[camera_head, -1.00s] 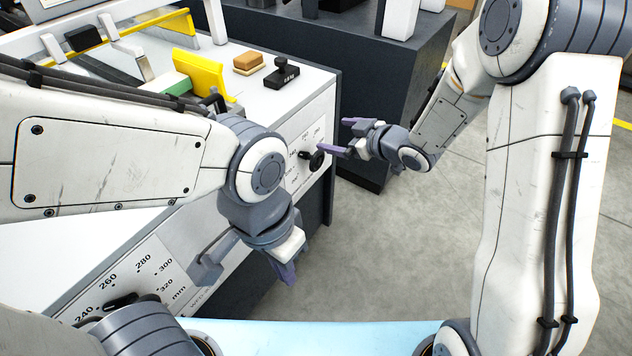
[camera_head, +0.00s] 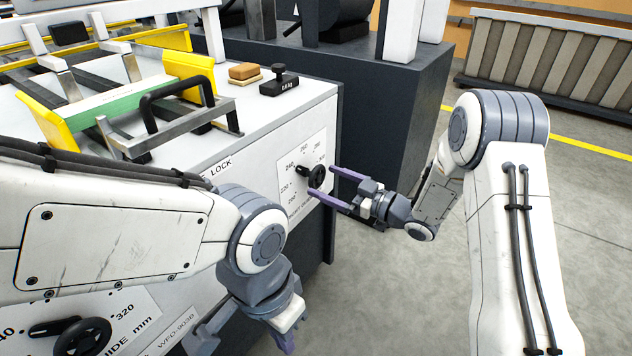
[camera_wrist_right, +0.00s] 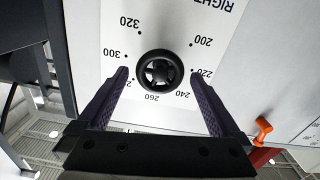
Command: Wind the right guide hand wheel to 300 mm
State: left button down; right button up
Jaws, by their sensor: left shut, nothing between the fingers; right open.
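The right guide hand wheel (camera_head: 317,177) is a small black wheel on a white dial plate (camera_head: 290,205) at the machine's end face. A black knob shows at its left in the head view, towards the 240 mark. My right gripper (camera_head: 322,181) is open, its purple fingers pointing at the wheel. In the right wrist view the wheel (camera_wrist_right: 160,70) sits between the open fingertips, with gaps on both sides. The plate reads upside down there, with marks from 200 to 320; no pointer is clear. My left gripper (camera_head: 287,340) is shut and empty, low in front of the machine.
Another black hand wheel (camera_head: 82,337) with its own dial is at the lower left. A black stamp-like weight (camera_head: 279,82) and an orange-tan block (camera_head: 244,72) stand on the machine top. An orange lever (camera_wrist_right: 263,128) is near the right finger. Grey floor lies to the right.

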aim_at(320, 179)
jog(key=shift+b+x, duration=0.3)
jog(key=shift+x, duration=1.7)
